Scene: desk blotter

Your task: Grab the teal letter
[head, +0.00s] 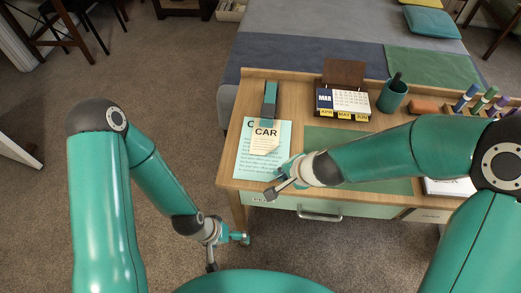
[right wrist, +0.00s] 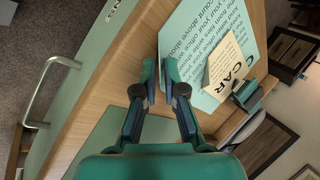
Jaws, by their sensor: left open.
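The teal letter (head: 246,165) lies flat at the left end of the desk, and also shows in the right wrist view (right wrist: 190,45). A cream card marked "CAR" (head: 265,133) lies over its upper part. A dark and teal stapler (head: 269,98) stands at the letter's top edge, touching the card's top. My right gripper (head: 280,187) is at the letter's lower right corner. In the right wrist view its fingers (right wrist: 160,70) are apart, with the letter's edge just past the tips; contact cannot be told. My left gripper (head: 228,252) is open and empty, low in front of the desk.
A calendar (head: 343,103), a teal pen cup (head: 392,96), an orange-brown block (head: 425,105) and several markers stand along the back. A green blotter (head: 325,140) covers the middle, partly under my right arm. A drawer handle (head: 320,216) juts from the front.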

